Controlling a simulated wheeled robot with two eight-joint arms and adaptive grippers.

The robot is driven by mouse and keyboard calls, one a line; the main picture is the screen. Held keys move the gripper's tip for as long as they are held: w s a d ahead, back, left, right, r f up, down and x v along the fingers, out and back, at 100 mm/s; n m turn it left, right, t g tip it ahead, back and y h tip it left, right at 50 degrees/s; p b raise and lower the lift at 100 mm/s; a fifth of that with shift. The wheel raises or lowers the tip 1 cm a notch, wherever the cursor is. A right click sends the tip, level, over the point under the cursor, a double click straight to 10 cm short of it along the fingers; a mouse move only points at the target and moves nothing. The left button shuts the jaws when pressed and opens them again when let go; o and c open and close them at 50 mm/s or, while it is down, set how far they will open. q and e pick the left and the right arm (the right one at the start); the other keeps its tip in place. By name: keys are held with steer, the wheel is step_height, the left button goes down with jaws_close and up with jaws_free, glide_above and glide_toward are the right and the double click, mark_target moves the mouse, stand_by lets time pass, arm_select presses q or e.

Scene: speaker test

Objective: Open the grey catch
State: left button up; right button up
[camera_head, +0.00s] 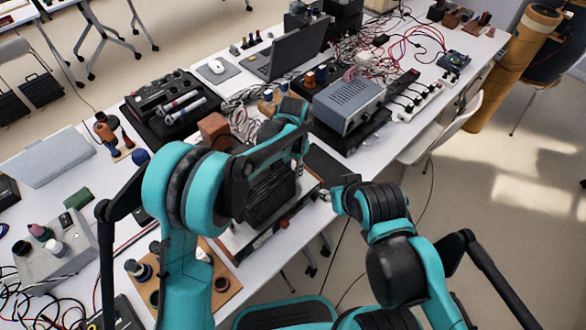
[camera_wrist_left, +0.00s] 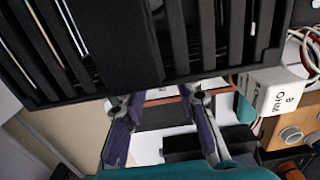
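A black slatted box (camera_head: 270,196) stands on the near table edge in the head view, partly hidden behind my left arm. Its dark slats (camera_wrist_left: 210,40) fill the top of the left wrist view. I cannot make out the grey catch in either view. My left gripper (camera_head: 298,168) is at the box's right end in the head view, pointing down. In the left wrist view its two fingers (camera_wrist_left: 155,100) are spread apart with nothing held between them. My right gripper (camera_head: 330,196) is low beside the box's right front corner; its fingers are too small to judge.
A grey-blue instrument (camera_head: 348,103) stands behind the grippers, with tangled wires (camera_head: 370,50) beyond it. A white block marked "8 OHM" (camera_wrist_left: 272,92) is right in the left wrist view. A wooden board with knobs (camera_head: 215,275) lies left of the box. Floor is open at right.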

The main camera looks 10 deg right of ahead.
arm_select(q)
jaws_close()
steer(key=m, duration=0.3)
steer(key=shift+m, duration=0.4)
steer(key=m, duration=0.4)
steer(key=shift+m, duration=0.3)
steer(key=m, duration=0.8)
steer(key=shift+m, duration=0.3)
